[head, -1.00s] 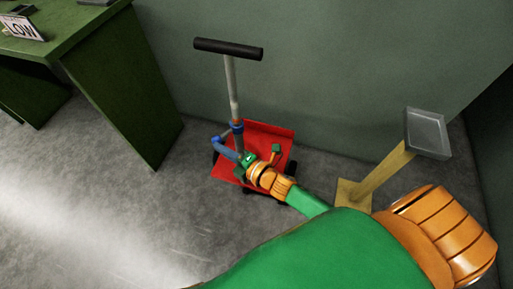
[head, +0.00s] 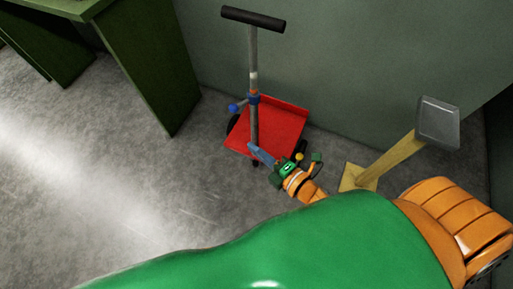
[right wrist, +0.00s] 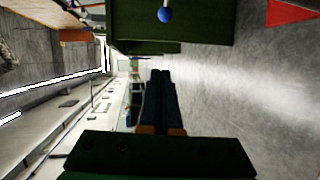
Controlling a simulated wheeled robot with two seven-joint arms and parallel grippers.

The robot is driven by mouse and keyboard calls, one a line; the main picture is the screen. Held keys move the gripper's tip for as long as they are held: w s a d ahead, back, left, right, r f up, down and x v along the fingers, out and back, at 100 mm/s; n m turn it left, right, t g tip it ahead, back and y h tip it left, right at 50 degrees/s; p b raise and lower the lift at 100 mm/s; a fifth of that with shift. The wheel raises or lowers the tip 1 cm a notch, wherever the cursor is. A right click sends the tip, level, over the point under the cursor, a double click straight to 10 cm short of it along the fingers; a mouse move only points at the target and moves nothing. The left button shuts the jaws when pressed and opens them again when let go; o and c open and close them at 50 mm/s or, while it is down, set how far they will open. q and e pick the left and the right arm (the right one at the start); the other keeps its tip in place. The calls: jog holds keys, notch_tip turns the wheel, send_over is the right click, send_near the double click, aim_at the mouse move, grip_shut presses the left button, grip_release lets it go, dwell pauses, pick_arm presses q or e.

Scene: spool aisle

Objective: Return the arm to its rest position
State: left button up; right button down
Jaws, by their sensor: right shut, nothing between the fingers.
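My right arm, green and orange, crosses the lower part of the head view. Its gripper (head: 258,152) is small and blue-fingered, in front of the red platform of a hand trolley (head: 277,130). The fingers are shut with nothing between them. In the right wrist view the closed dark blue fingers (right wrist: 160,82) point away over the floor, apart from any object. I cannot tell from the head view how far the fingers are from the trolley's post. My left gripper is not in view.
The trolley has a grey post with a black handle (head: 253,19) and a blue knob (head: 233,107). A yellow stand with a grey head (head: 438,121) is at the right. A green table (head: 155,75) is at the left. Grey floor (head: 100,180) is clear between.

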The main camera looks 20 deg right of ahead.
dwell(0.3)
jog(key=s+d+f+m+g+h, duration=0.2)
jog(key=f+m, duration=0.2)
jog(key=f, duration=0.2)
jog(key=s+d+f+m+g+h, duration=0.1)
jog(key=d+f+m+h, duration=0.15)
jog(key=f, duration=0.45)
jog(key=s+d+f+m+g+h, duration=0.2)
jog(key=s+d+f+m+g, duration=0.2)
jog(key=s+f+m+g, duration=0.55)
jog(key=s+f+m, duration=0.2)
jog(key=s+f, duration=0.1)
jog(key=s, duration=0.4)
jog(key=s+f+m, duration=0.2)
jog(key=s+f, duration=0.2)
jog(key=s, duration=0.3)
notch_tip(320, 180, up, 12)
jog(key=p, duration=1.2)
jog(key=shift+m+g, duration=0.3)
jog(key=shift+g, duration=0.15)
jog(key=shift+w+r, duration=0.1)
